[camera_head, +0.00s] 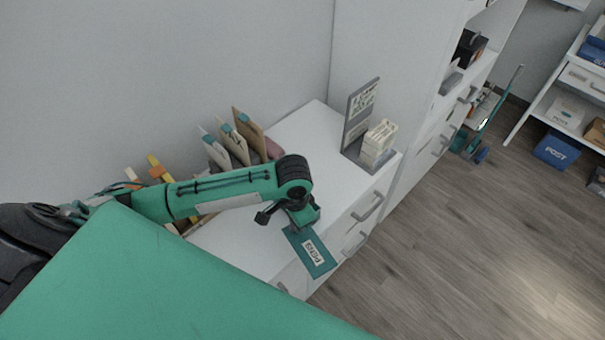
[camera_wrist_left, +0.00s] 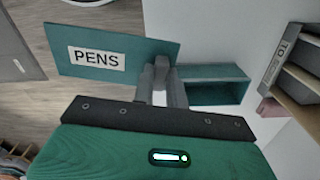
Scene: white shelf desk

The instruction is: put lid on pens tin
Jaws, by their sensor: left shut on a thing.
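A flat teal lid with a white PENS label (camera_head: 318,257) is in my left gripper (camera_head: 298,228), at the front edge of the white desk. In the left wrist view the lid (camera_wrist_left: 150,52) spreads left from the fingers of my left gripper (camera_wrist_left: 162,72), which are shut on its edge. A teal open-topped tin (camera_wrist_left: 212,71) shows just right of and beyond the fingers, partly hidden by them and the lid. In the head view I cannot make the tin out behind my gripper. My right gripper is not in view.
A grey sign stand (camera_head: 358,110) with a cream block stack (camera_head: 378,143) stands on the desk's right end. An upright file rack (camera_head: 222,152) stands at the back left. The desk top (camera_head: 307,130) between them is clear. Drawer handles (camera_head: 368,207) stick out in front.

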